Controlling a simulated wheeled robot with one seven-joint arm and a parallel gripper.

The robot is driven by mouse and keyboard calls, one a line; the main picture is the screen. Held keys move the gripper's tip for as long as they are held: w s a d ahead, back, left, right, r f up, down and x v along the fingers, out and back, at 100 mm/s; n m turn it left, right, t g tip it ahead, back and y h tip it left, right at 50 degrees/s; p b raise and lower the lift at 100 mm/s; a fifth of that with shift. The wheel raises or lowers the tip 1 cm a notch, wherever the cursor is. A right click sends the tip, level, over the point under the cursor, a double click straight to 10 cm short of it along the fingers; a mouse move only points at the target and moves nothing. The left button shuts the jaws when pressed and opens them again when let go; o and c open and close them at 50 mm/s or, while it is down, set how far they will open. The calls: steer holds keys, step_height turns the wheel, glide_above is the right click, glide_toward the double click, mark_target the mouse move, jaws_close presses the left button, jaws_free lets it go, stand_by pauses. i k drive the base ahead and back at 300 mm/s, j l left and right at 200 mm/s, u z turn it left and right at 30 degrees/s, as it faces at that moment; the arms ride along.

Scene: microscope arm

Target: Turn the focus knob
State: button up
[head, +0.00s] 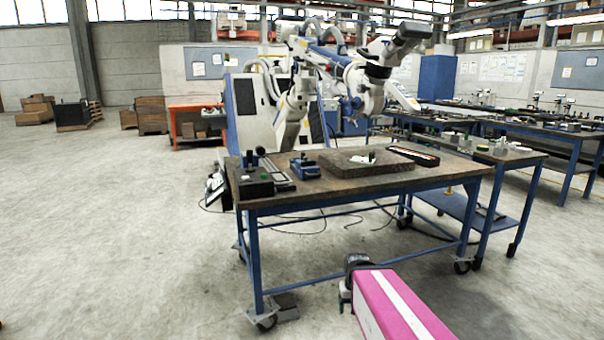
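The white and blue microscope arm (322,62) stands behind the workbench and reaches over it in the head view. Its microscope head (396,48), with a dark ring, hangs high above the back of the bench. I cannot clearly pick out the focus knob; it is too small at this distance. My pink and white arm comes in from the bottom edge. My gripper (347,288) is at its dark end, low in front of the bench and well apart from the microscope. Its fingers are too small and dark to tell if they are open or shut.
The workbench (275,203) has a wooden top and blue legs on casters. A stone plate (366,180), a blue device (305,168), a black block (252,184) and a long case (412,155) lie on it. More benches stand at right.

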mark_target(361, 88)
steer(key=l+u, duration=0.2)
steer(key=l, duration=0.85)
steer(key=l+u, duration=0.2)
steer(key=l, duration=0.8)
steer(key=l+u, duration=0.2)
steer(key=l, duration=0.85)
steer(key=i+j, duration=0.9)
steer(key=i, duration=0.1)
